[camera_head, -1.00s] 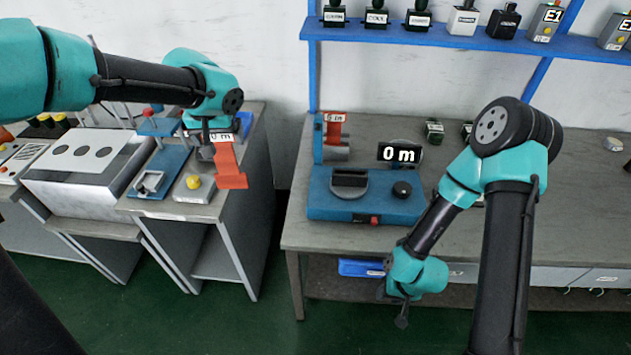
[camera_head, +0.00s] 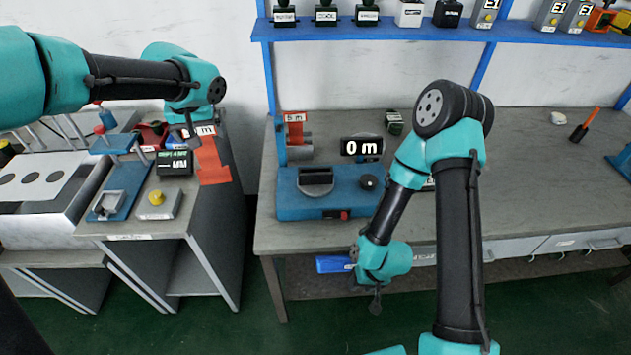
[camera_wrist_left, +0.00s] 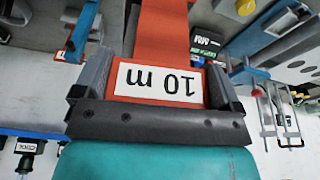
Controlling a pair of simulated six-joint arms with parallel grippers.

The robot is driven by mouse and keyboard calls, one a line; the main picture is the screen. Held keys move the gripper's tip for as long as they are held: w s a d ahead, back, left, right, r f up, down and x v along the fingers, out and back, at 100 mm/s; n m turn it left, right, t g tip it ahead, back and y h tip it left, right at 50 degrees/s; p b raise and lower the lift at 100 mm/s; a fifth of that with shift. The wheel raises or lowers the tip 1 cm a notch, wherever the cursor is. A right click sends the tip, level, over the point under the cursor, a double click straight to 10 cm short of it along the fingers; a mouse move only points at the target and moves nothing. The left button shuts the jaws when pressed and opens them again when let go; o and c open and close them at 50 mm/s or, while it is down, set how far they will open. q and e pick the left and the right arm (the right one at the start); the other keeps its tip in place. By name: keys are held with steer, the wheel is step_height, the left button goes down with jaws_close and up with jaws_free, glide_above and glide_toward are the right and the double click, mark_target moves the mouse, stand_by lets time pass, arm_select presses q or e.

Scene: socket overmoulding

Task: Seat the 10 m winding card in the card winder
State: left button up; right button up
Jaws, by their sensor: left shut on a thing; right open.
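The orange 10 m winding card (camera_head: 213,162) hangs from my left gripper (camera_head: 196,130), left of the winder and over the gap between the benches. In the left wrist view my left gripper (camera_wrist_left: 160,95) is shut on the card (camera_wrist_left: 160,82), and its "10 m" label shows upside down. The card winder (camera_head: 330,203) is a blue base with a dark slotted holder (camera_head: 316,181), a black knob and a "0 m" display (camera_head: 362,147). No card shows in its holder. My right gripper (camera_head: 376,295) is low in front of the right bench; its fingers are small.
A 5 m card (camera_head: 294,127) is on a blue post behind the winder. A blue bin (camera_head: 334,264) is under the right bench (camera_head: 520,150). The left bench holds a dark display box (camera_head: 174,163) and a yellow button box (camera_head: 157,203).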

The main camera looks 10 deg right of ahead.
arm_select(q)
steer(key=w+d, duration=0.2)
steer(key=d, duration=1.2)
steer(key=w+d+m, duration=0.1)
steer(key=w+d, duration=0.2)
steer(key=d, duration=1.2)
steer(key=shift+f, duration=0.25)
steer(key=shift+a+f, duration=0.1)
steer(key=shift+f, duration=2.45)
